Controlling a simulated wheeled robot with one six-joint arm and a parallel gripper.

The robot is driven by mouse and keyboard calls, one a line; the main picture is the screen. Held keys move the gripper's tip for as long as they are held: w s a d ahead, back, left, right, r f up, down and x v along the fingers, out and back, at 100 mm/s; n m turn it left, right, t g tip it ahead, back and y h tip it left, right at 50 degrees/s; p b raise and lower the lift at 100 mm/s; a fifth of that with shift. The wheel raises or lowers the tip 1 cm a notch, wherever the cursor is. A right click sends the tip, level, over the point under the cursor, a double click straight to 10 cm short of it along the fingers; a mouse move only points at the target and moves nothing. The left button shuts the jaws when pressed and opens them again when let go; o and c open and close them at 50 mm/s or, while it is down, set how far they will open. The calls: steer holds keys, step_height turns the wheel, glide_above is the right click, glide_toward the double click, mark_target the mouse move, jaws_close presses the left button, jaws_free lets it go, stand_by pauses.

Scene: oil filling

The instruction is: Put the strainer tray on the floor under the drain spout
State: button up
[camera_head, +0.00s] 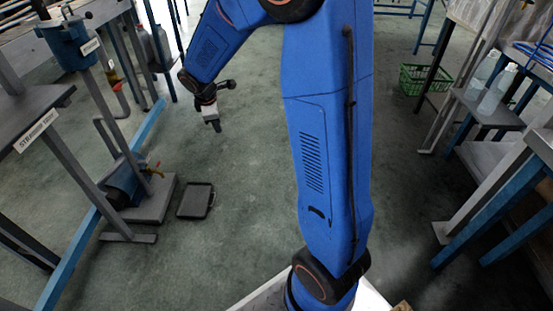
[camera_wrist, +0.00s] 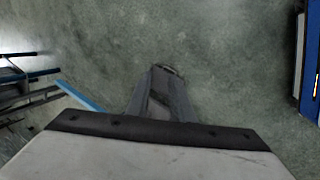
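The dark, shallow, rectangular strainer tray (camera_head: 208,199) lies flat on the floor at the left of the head view. It is just right of a grey base plate. The wrist view shows no tray.
The grey base plate (camera_head: 153,205) carries a blue cylindrical unit (camera_head: 124,184). A grey stand with a labelled top (camera_head: 35,115) is at left. Shelves with bottles (camera_head: 493,92) and a green basket (camera_head: 425,79) are at right. The middle floor is clear.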

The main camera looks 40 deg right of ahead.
steer(key=s+d+r+m, duration=0.1)
steer(key=s+r+m, duration=0.3)
steer(key=s+r, duration=0.5)
steer(key=s+r+m, duration=0.1)
steer(key=s+m, duration=0.2)
steer(key=s, duration=0.6)
steer(key=s+a+r+m+t+y, duration=0.1)
steer(key=s+m, duration=0.2)
steer(key=s, duration=0.7)
steer(key=s+r+m+y, duration=0.1)
steer(key=s+m, duration=0.2)
steer(key=s, duration=0.7)
steer(key=shift+a+r+m, duration=0.25)
steer(key=shift+m, duration=0.15)
steer(key=shift+s, duration=0.1)
